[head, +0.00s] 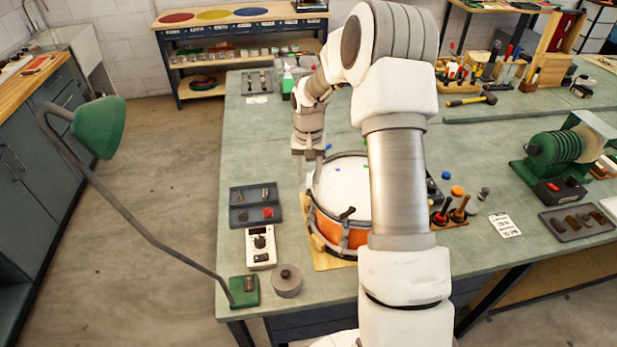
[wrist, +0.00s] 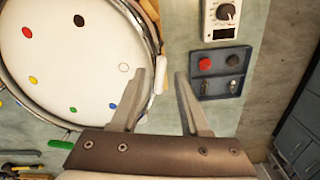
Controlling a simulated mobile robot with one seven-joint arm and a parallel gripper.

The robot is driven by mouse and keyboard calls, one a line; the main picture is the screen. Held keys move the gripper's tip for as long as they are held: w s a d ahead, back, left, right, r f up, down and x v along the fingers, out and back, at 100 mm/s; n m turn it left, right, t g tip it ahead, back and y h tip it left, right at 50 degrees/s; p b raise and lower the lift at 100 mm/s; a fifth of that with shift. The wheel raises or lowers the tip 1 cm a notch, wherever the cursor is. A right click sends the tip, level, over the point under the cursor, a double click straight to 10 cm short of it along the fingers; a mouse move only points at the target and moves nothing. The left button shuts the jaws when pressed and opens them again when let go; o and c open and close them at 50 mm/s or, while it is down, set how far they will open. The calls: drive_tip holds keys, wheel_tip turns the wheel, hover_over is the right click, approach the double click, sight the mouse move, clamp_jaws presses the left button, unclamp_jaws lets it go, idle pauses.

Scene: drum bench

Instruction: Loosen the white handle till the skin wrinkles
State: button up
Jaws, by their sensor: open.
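The drum has an orange shell (head: 325,225), a metal rim and a white skin (wrist: 75,60) with coloured dots near its edge. The skin looks smooth. A white handle (wrist: 161,78) stands at the rim, beside a dot that is white with a dark outline. My gripper (wrist: 160,74) is open, and in the wrist view the handle shows between its fingertips, closer to the left finger. I cannot tell how far it is below them. In the head view my gripper (head: 305,172) is over the drum's far left edge, and the handle is hard to make out there.
A dark tray (head: 255,217) with a red item and a white meter (head: 261,248) lie left of the drum. My arm hides part of the drum. Bench behind the drum is mostly clear.

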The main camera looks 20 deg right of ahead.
drive_tip(key=shift+f, duration=0.9)
drive_tip(key=shift+c, duration=0.3)
clamp_jaws()
